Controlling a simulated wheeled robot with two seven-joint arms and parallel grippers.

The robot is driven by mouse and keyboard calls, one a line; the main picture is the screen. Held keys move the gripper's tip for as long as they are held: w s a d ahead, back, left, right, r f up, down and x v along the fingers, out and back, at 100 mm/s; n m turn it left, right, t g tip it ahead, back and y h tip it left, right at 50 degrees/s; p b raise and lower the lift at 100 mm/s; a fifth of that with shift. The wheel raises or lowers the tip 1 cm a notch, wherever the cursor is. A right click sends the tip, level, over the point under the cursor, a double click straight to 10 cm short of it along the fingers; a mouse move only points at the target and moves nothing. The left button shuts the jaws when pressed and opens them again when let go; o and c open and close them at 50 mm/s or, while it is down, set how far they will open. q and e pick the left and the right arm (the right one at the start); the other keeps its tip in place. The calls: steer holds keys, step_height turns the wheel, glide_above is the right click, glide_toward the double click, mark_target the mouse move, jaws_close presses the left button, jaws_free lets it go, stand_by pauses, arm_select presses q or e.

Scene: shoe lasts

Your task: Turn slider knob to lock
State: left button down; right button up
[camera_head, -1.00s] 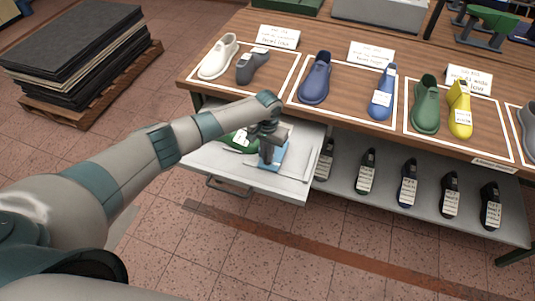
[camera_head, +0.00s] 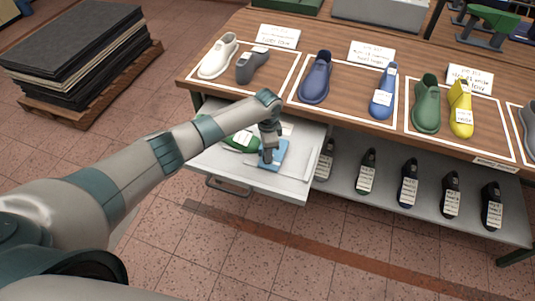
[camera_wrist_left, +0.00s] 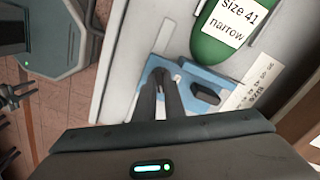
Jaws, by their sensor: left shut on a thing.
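A blue slider (camera_head: 273,154) sits on a pale rule in the pulled-out drawer (camera_head: 286,188). It also shows in the left wrist view (camera_wrist_left: 208,82), with a dark block on its right part. My left gripper (camera_head: 267,156) points down onto the slider from above. In the left wrist view its two dark fingers (camera_wrist_left: 159,82) are close together over the slider's left part, shut on the small knob there. The fingers hide most of the knob, so its angle is unclear. My right gripper is absent from the head view; dark parts at the wrist view's left edge are unclear.
A green last (camera_head: 241,143) labelled "size 41 narrow" lies in the drawer beside the slider. The wooden table (camera_head: 290,110) above carries several lasts in white frames. Several dark lasts stand on the shelf (camera_head: 335,183) right of the drawer.

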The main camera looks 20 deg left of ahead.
arm_select(q)
steer(key=m, duration=0.3)
steer(key=shift+m+b, duration=0.3)
steer(key=shift+b, duration=0.05)
steer(key=shift+m, duration=1.3)
steer(key=shift+w, duration=0.1)
steer(key=c, duration=1.8)
jaws_free()
steer(key=shift+c, duration=0.2)
steer(key=shift+r, duration=0.1)
